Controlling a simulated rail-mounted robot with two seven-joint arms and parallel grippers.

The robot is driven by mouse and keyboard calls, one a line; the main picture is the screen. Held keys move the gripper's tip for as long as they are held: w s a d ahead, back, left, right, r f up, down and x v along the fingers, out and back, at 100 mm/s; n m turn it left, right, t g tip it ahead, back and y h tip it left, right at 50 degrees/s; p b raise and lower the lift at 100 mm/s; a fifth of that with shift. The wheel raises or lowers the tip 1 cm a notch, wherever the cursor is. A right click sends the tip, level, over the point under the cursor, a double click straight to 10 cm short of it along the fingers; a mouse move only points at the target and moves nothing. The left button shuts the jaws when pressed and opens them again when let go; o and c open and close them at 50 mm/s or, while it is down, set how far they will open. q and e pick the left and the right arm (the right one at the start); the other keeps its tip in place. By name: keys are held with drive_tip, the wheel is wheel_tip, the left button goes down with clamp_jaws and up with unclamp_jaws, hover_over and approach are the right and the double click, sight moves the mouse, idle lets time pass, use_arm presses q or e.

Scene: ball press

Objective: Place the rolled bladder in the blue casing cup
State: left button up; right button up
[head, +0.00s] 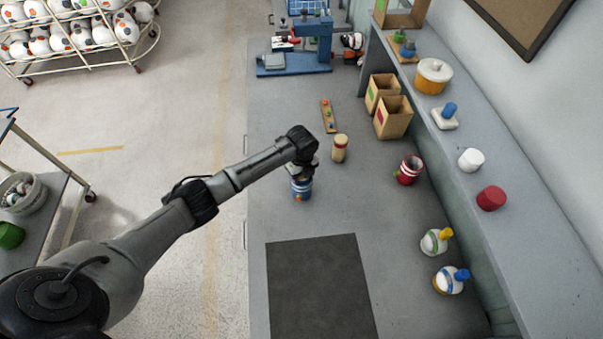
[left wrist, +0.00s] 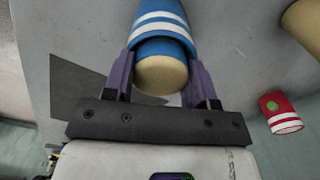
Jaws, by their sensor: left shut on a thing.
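The blue casing cup (head: 301,190), blue with white stripes, stands on the grey bench in the head view, directly below my left gripper (head: 300,168). In the left wrist view, the cup (left wrist: 165,22) is just beyond the fingertips. The purple fingers of the left gripper (left wrist: 160,82) are shut on the tan rolled bladder (left wrist: 162,77). The bladder's round end faces the camera, and its far part is at the cup's mouth. How deep it sits in the cup is hidden. My right gripper is in neither view.
A cream cylinder (head: 340,148) stands close right of the cup, and a red cup (head: 409,170) is farther right. A dark mat (head: 320,290) lies in front. A blue press (head: 300,55) is at the back.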

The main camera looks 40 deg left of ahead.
use_arm(q)
drive_tip(key=shift+f, duration=0.4)
drive_tip(key=o, duration=1.1)
drive_tip(key=shift+a+f, duration=0.1)
drive_tip(key=shift+f, duration=0.1)
drive_tip(key=shift+o, duration=0.2)
wheel_tip(320, 180, up, 14)
drive_tip(key=f+p, duration=0.1)
drive_tip(key=s+d+f+n+t+h, duration=0.1)
drive_tip(key=s+d+f+n, duration=0.35)
drive_tip(key=s+d, duration=0.35)
drive_tip(key=s+d+f+n+t, duration=0.1)
drive_tip(key=s+d+f+n, duration=0.2)
drive_tip(key=s+d+f, duration=0.5)
drive_tip(key=s+a+r+n, duration=0.1)
drive_tip(key=s+r+n, duration=0.2)
drive_tip(key=s+n, duration=0.3)
drive_tip(key=s+a+r+n+t, duration=0.1)
drive_tip(key=s+r+n, duration=0.2)
drive_tip(key=s, duration=0.9)
drive_tip(key=n, duration=0.3)
drive_tip(key=shift+s+a+t+y, duration=0.15)
drive_tip(key=shift+a+t+y, duration=0.15)
drive_tip(key=shift+a+y, duration=0.1)
